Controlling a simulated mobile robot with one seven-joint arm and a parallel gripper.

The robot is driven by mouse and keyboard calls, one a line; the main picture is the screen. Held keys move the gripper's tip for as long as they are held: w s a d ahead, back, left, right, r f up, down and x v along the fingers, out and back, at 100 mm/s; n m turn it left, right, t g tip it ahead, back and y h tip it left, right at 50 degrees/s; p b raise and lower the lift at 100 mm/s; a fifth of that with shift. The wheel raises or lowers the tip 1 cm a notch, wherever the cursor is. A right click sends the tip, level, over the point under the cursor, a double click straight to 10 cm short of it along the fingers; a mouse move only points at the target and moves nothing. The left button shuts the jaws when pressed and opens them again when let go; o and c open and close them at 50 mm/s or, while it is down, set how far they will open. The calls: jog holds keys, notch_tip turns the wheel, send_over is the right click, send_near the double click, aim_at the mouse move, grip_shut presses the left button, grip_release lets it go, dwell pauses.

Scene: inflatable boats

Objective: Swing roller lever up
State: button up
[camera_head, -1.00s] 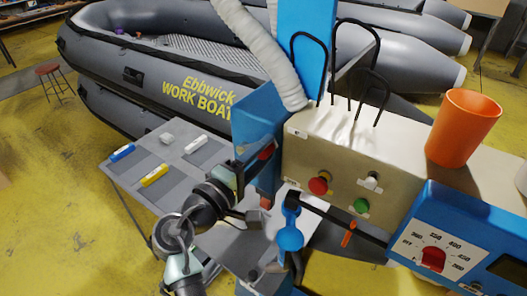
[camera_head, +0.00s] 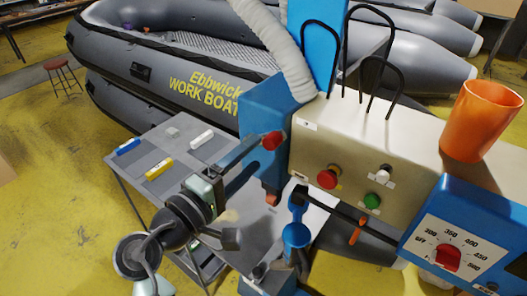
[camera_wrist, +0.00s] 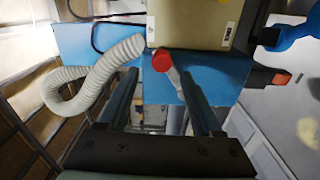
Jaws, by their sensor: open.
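A lever with a red knob (camera_head: 271,141) projects from the blue machine housing (camera_head: 262,105); I take it for the roller lever. In the wrist view its red knob (camera_wrist: 161,61) tops a pale grey rod that slants down to the right. My gripper (camera_head: 257,151) is open, its two dark fingers pointing at the lever from the left. In the wrist view the knob lies between the lines of the two fingers (camera_wrist: 158,75), near their tips. I see no grip on it. Whether a finger touches it I cannot tell.
A cream control box (camera_head: 345,150) with red and green buttons adjoins the housing. An orange cup (camera_head: 482,120) stands on top. A blue dial unit (camera_head: 465,235) is at right. A grey table (camera_head: 145,190) with small coloured items lies left. A ribbed hose (camera_head: 270,40) hangs above.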

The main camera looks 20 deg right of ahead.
jog(key=b+v, duration=0.2)
jog(key=v, duration=0.5)
dwell(0.3)
